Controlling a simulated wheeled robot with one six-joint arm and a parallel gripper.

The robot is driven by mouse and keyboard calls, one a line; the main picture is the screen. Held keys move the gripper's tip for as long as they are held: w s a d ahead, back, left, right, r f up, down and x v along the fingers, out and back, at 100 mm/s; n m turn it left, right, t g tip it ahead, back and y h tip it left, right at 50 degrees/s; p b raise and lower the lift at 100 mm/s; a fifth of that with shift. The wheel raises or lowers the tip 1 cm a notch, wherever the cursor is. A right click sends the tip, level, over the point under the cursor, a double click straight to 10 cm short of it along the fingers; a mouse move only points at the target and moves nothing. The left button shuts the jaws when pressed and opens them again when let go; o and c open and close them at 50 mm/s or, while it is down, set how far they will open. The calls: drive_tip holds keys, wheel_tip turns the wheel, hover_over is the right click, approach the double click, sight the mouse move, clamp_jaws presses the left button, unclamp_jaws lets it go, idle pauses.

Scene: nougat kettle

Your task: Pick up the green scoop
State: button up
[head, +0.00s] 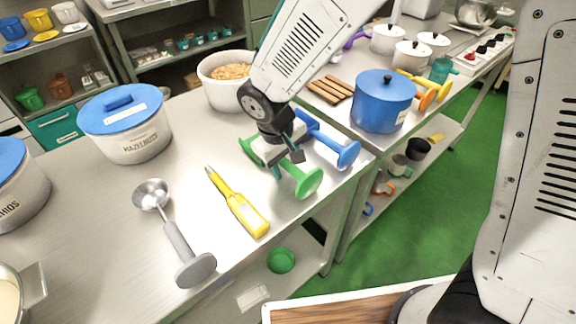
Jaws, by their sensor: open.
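The green scoop (309,183) lies on the steel table near its right edge, its round end disc toward the front right. Its other green end shows to the left of my gripper, and its middle is partly hidden by the gripper. My gripper (286,162) is open and points down over the middle of the green scoop, with a fingertip showing on either side of the handle. I cannot tell whether the fingers touch it.
A blue scoop (347,155) lies close behind on the right. A yellow tool (240,204) and a grey metal scoop (177,241) lie to the left. A white pot (225,91) and a hazelnut canister (128,137) stand farther back. A second table holds a blue pot (383,108).

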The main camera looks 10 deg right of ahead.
sight(286, 160)
drive_tip(key=shift+f, duration=0.35)
clamp_jaws()
drive_tip(key=shift+r, duration=0.1)
wheel_tip(286, 160, up, 15)
idle(0.6)
